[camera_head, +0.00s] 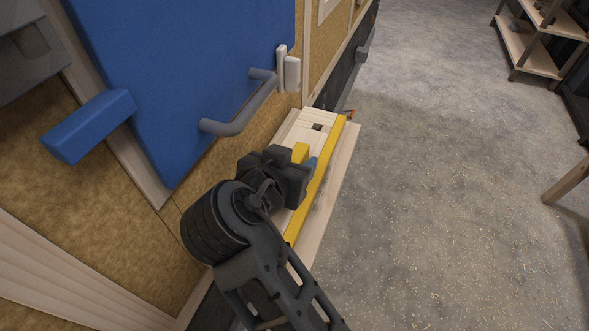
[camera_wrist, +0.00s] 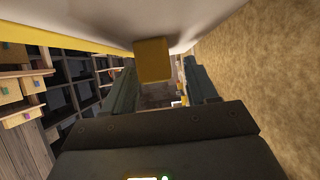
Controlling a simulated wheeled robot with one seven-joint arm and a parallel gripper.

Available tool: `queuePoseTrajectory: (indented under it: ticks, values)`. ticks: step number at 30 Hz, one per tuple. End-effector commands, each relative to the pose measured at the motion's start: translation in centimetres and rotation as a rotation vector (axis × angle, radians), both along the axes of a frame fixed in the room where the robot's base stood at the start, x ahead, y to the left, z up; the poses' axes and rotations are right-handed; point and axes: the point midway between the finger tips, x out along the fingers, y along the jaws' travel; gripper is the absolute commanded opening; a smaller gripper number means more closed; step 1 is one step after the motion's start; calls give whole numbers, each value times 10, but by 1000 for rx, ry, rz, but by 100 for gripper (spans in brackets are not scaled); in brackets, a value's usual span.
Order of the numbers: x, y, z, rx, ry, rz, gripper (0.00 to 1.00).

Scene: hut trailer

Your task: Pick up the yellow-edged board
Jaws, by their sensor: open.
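The yellow-edged board (camera_head: 324,180) is a pale board with a yellow strip along its right side. It rests on a wooden ledge beside the wall, and my wrist and gripper hide part of it. A yellow block (camera_head: 301,152) stands on it. My gripper (camera_head: 300,168) is open over the board, close to the block. In the wrist view the board's pale face and yellow edge (camera_wrist: 65,36) cross the top. There the yellow block (camera_wrist: 153,60) appears between my open fingers (camera_wrist: 160,85). I cannot tell whether the fingers touch it.
The wooden ledge (camera_head: 340,172) runs along the wall. A blue panel (camera_head: 190,70) with a grey bar handle (camera_head: 238,122) hangs close above my wrist on the left. A blue block-like part (camera_head: 90,125) juts out. The floor to the right is open, with shelves (camera_head: 530,50) farther off.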

Motion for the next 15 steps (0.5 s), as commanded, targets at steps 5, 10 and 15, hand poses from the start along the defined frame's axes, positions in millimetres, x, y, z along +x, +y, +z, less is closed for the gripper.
queuePoseTrajectory:
  ticks: [5,10,15]
  values:
    - [0,0,0,0,0,0,51]
    - [0,0,0,0,0,1,34]
    - [0,0,0,0,0,1,18]
